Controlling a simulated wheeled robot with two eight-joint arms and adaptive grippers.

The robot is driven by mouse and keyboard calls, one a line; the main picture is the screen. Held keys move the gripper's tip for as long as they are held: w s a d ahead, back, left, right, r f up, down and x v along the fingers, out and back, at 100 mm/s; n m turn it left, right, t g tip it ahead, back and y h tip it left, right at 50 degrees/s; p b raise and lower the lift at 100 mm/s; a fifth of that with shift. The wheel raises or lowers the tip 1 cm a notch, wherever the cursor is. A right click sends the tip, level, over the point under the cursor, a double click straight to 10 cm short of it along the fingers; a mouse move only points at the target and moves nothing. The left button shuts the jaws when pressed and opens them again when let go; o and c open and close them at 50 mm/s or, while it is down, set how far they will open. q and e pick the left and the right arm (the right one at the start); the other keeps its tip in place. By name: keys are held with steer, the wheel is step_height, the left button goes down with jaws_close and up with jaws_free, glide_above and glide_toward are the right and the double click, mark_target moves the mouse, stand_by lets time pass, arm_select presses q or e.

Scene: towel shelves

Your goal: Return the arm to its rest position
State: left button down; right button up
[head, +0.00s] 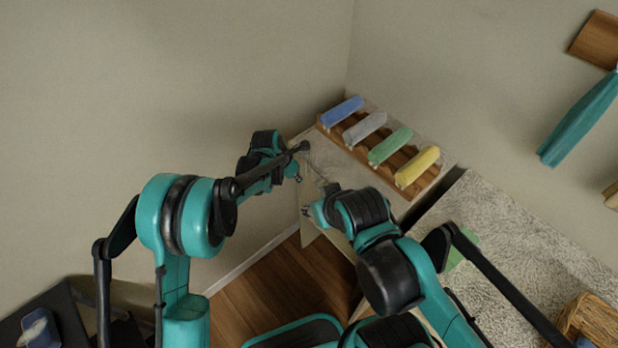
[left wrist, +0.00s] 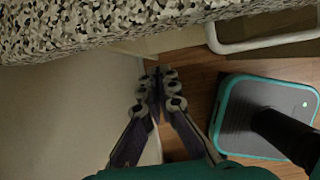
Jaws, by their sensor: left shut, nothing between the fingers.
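My left arm comes in from the left in the head view, and its teal and black gripper (head: 298,177) is in front of the shelf unit's near left corner, small and partly hidden by the arm. In the left wrist view the two fingers of this gripper (left wrist: 157,82) meet at the tips, with nothing between them. They point over the wooden floor beside a speckled surface. My right gripper (head: 306,212) is just below and right of the left one, at the end of the bent right arm. Its fingers are too small to read.
Blue (head: 342,112), grey (head: 364,128), green (head: 390,146) and yellow (head: 417,167) rolled towels lie on a wooden rack. A teal towel (head: 580,118) hangs on the right wall. A wicker basket (head: 590,322) stands at lower right. Wooden floor (head: 285,285) shows between the arms.

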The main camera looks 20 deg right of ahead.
arm_select(q)
steer(key=w+p+v, duration=0.1)
steer(key=p+v, duration=0.2)
steer(key=v, duration=0.6)
steer(key=shift+s+r, duration=0.3)
steer(key=shift+s, duration=0.05)
steer(key=s+a+r+m+t, duration=0.1)
steer(key=s+a+r+m, duration=0.15)
steer(key=a+r, duration=0.3)
steer(key=s+a+r+m+t+y, duration=0.1)
steer(key=s+a+r+m, duration=0.1)
steer(key=a+r+m, duration=0.35)
steer(key=s+a+r+m+t, duration=0.1)
steer(key=s+a+r, duration=0.15)
steer(key=a, duration=0.55)
steer(key=s+a+m+t+y, duration=0.2)
steer(key=s+a+m+y, duration=0.1)
steer(key=s+a+m, duration=1)
steer(key=s+a, duration=0.1)
steer(key=a, duration=0.2)
steer(key=shift+s+r+t, duration=0.3)
steer(key=shift+s, duration=0.05)
